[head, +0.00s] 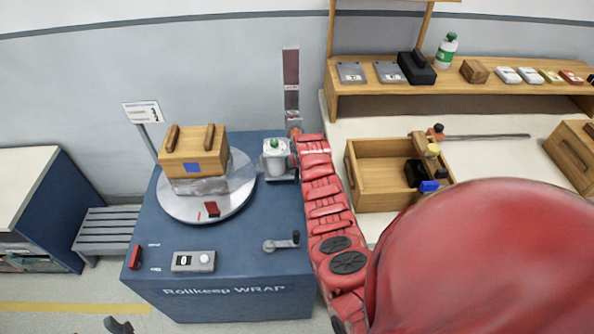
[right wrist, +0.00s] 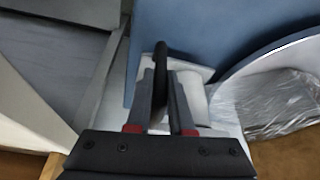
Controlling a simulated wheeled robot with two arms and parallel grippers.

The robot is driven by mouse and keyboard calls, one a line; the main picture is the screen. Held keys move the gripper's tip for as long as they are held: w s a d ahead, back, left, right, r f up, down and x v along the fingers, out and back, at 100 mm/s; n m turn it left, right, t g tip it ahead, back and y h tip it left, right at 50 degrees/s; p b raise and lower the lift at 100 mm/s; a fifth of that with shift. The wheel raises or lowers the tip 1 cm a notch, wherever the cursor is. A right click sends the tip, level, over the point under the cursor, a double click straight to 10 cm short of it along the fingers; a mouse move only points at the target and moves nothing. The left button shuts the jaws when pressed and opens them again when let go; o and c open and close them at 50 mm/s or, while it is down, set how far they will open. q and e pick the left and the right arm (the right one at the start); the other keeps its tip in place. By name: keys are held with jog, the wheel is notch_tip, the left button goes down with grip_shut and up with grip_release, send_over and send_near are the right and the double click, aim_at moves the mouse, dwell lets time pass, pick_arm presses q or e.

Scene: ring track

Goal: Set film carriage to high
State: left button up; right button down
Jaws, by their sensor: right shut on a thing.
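The film carriage (head: 275,172) sits low beside the tall mast (head: 291,80) on the blue wrapping machine. It bears a white film roll (head: 276,158) with a green top. My right arm reaches up to it, and my right gripper (right wrist: 161,88) is shut on a black handle (right wrist: 160,58). The white roll stands right beside the fingers in the right wrist view (right wrist: 195,98). In the head view the grip itself is mostly hidden. A small dark piece at the bottom left edge of the head view may be my left gripper (head: 118,325); its jaws cannot be made out.
A wooden box (head: 194,152) stands on a film-wrapped load on the round turntable (head: 230,202). A control box (head: 193,261) and a small crank (head: 281,244) are at the machine's front. A bench with a wooden crate (head: 385,175) and a shelf (head: 450,92) stand right.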

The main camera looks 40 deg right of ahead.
jog(key=shift+r, duration=0.45)
notch_tip(320, 180, up, 9)
jog(key=shift+w+p, duration=0.1)
jog(key=shift+p, duration=0.35)
jog(key=shift+r, duration=0.35)
jog(key=c, duration=0.8)
grip_release()
